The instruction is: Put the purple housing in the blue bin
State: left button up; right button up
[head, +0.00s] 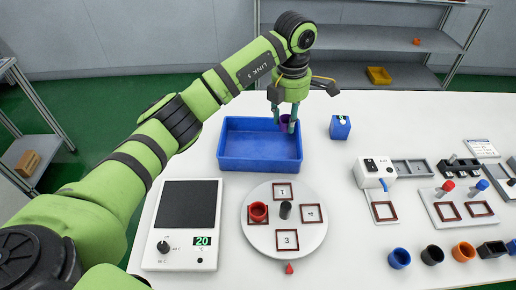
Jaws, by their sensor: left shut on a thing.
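The purple housing (284,124) is held between the fingers of my left gripper (288,118), which is shut on it. The fingers and arm cover part of the housing. The blue bin (230,166) is a wide open tray on the white table, and its visible floor looks empty. The gripper and housing show over the bin's right back corner. I cannot tell their exact height above the rim. My right gripper is not in view.
A blue block (340,128) stands right of the bin. In front are a hotplate (182,258) reading 20 and a round turntable (262,240) with a red cup (258,211). Fixtures and several coloured housings fill the right side, including an orange housing (463,252).

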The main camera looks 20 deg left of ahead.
pick_arm(q)
jog(key=s+a+f+p, duration=0.1)
jog(key=a+f, duration=0.1)
jog(key=a, duration=0.1)
jog(key=s+a+f+p, duration=0.1)
jog(key=s+a+f, duration=0.1)
jog(key=a, duration=0.2)
jog(key=s+a+f+p, duration=0.2)
jog(key=a, duration=0.1)
jog(key=shift+a+f, duration=0.15)
jog(key=shift+f, duration=0.25)
notch_tip(320, 180, down, 4)
jog(key=shift+r+p, duration=0.1)
jog(key=shift+p, duration=0.7)
jog(key=shift+f, duration=0.2)
jog(key=shift+f, duration=0.1)
jog(key=shift+f+b, duration=0.15)
jog(key=shift+b, duration=0.15)
jog(key=o, duration=0.5)
jog(key=shift+o, duration=0.2)
